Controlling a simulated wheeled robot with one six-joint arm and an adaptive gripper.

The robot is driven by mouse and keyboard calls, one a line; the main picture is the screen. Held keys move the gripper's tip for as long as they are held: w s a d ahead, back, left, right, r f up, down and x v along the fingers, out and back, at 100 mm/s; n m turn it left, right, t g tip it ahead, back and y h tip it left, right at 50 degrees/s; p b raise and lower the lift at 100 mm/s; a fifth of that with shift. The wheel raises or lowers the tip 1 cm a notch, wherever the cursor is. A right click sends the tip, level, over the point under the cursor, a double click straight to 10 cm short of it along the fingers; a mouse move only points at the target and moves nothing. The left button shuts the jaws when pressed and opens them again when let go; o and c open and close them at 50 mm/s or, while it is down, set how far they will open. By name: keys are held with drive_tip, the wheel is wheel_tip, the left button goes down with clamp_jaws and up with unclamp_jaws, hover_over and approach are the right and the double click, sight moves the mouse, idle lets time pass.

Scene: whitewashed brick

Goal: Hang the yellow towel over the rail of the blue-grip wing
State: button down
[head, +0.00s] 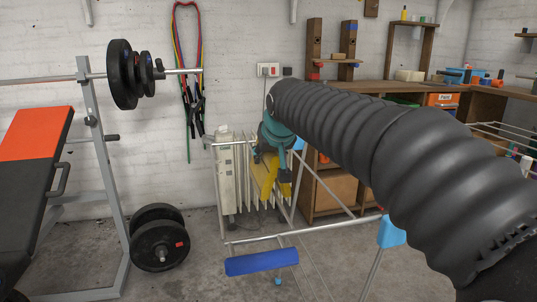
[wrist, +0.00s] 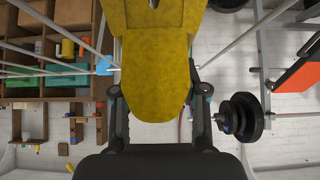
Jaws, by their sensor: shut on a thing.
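The yellow towel (head: 268,178) hangs from my gripper (head: 272,150) in the head view, above the drying rack and in front of the white radiator. In the wrist view the towel (wrist: 155,65) fills the middle, between the two dark fingers of my gripper (wrist: 158,105), which is shut on it. The rack's metal rail (head: 320,229) runs across low in front. A dark blue piece (head: 262,262) sits at the rack's lower front; I cannot tell if it is a grip or a cloth. Light blue fittings (head: 391,232) mark the rack's right side. My arm hides part of the rack.
A white radiator (head: 228,175) stands close behind the rack. A weight bench (head: 35,170) and barbell plates (head: 122,75) are at the left, with more plates (head: 158,240) on the floor. A wooden workbench (head: 350,87) is at the back right. Some concrete floor is clear in front.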

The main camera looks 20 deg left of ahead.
sight(277, 160)
drive_tip(key=shift+f+b, duration=1.95)
drive_tip(key=shift+f, duration=0.8)
drive_tip(key=c, duration=0.5)
unclamp_jaws()
drive_tip(key=shift+c, duration=0.2)
drive_tip(key=v, duration=1.2)
drive_tip(key=shift+r, duration=0.1)
drive_tip(key=shift+d, duration=0.1)
